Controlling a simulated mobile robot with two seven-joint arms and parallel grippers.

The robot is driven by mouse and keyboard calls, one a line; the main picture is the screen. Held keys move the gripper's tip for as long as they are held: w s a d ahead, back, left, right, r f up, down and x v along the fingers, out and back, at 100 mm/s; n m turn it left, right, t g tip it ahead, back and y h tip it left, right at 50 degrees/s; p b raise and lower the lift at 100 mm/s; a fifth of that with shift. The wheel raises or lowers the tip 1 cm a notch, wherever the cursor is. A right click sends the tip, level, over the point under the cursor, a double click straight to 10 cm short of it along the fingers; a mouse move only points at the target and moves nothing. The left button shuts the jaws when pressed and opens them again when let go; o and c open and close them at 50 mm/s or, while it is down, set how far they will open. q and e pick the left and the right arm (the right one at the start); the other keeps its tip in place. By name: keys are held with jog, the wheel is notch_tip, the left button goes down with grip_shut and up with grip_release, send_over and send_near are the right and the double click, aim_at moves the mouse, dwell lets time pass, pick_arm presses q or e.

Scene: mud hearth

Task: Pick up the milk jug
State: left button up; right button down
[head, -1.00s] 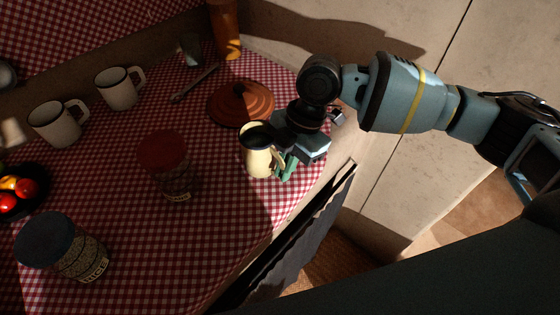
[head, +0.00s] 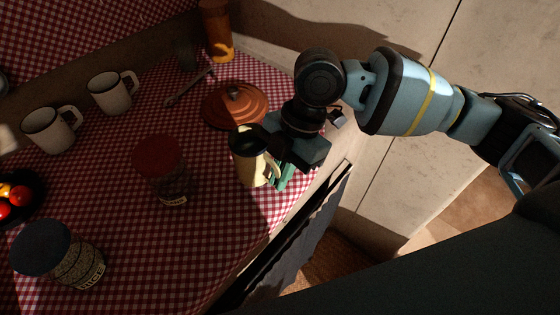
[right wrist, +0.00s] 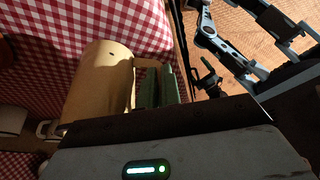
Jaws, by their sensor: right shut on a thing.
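The milk jug (head: 250,165) is cream with a dark mouth and stands near the right edge of the checked cloth. My right gripper (head: 281,176) comes in from the right, its green fingers shut on the jug's handle. In the right wrist view the jug's pale body (right wrist: 100,82) is beside the green fingers (right wrist: 160,87), with part of the handle hidden between them. I cannot tell whether the jug's base touches the cloth.
A terracotta lid (head: 235,108) lies just behind the jug. A red-topped jar (head: 160,170) stands to its left, a dark-lidded jar (head: 60,255) at front left. Two white mugs (head: 110,93) (head: 50,130) and an amber bottle (head: 217,35) stand farther back. The cloth in front is clear.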

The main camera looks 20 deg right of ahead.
pick_arm(q)
jog(key=shift+r, duration=0.2)
pick_arm(e)
jog(key=s+a+r, duration=0.1)
jog(key=s+a, duration=0.1)
jog(key=s, duration=0.9)
jog(key=shift+s+a, duration=0.3)
jog(key=shift+a, duration=0.05)
jog(key=shift+s+r, duration=0.1)
pick_arm(q)
jog(key=shift+s, duration=0.1)
dwell(0.9)
